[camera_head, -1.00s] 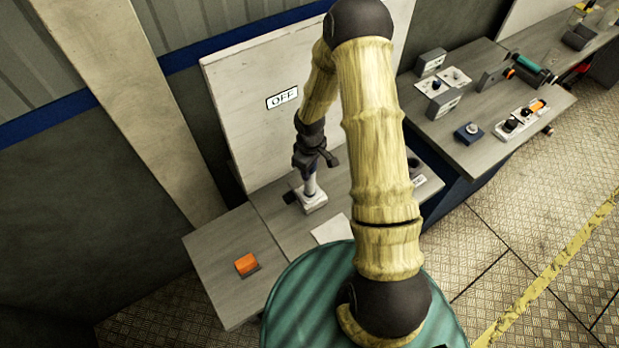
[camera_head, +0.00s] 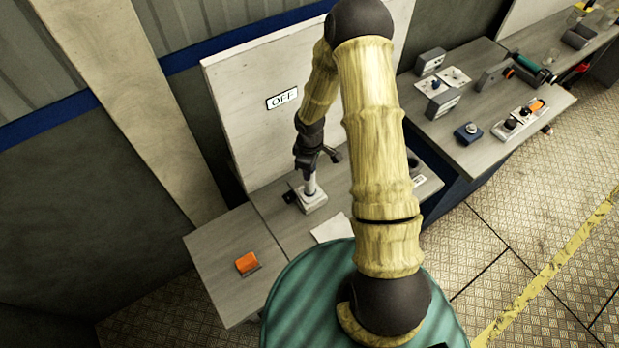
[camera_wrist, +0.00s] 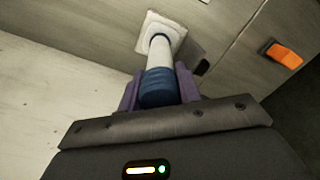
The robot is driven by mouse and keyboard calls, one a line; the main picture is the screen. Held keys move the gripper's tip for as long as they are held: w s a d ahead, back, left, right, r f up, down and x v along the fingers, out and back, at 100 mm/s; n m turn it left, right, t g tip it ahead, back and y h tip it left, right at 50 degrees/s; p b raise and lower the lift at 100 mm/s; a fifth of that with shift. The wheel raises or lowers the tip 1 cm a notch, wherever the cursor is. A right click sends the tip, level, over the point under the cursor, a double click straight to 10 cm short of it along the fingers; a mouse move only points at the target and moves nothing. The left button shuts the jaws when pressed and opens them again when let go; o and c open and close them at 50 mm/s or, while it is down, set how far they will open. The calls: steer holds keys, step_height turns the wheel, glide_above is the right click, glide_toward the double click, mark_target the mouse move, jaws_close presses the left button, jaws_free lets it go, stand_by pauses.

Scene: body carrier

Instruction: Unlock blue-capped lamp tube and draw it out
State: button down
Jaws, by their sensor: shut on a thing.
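The lamp tube is white with a blue cap (camera_wrist: 158,88) and shows in the wrist view. Its white shaft (camera_wrist: 158,52) runs down to a pale square socket base (camera_wrist: 165,28) on the bench. In the head view the tube (camera_head: 310,187) stands about upright on its base (camera_head: 312,203). My gripper (camera_wrist: 160,90) is shut on the blue cap, with one purple finger on each side. In the head view my gripper (camera_head: 310,165) is above the base and hides most of the cap. Whether the tube's lower end is locked in the socket cannot be told.
An upright board with an OFF sign (camera_head: 282,98) stands behind the base. An orange block (camera_head: 246,263) lies on the lower left bench; it also shows in the wrist view (camera_wrist: 284,54). A white sheet (camera_head: 333,229) lies in front. Boxes and devices (camera_head: 443,104) stand on the right bench.

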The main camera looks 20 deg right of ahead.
steer(key=shift+r+p, duration=0.9)
steer(key=shift+r, duration=0.35)
steer(key=c, duration=1.7)
jaws_free()
jaws_close()
steer(key=shift+r+p, duration=1.55)
steer(key=shift+r, duration=0.4)
steer(key=shift+s+r+p, duration=0.15)
steer(key=shift+r+p, duration=0.3)
steer(key=shift+r, duration=0.15)
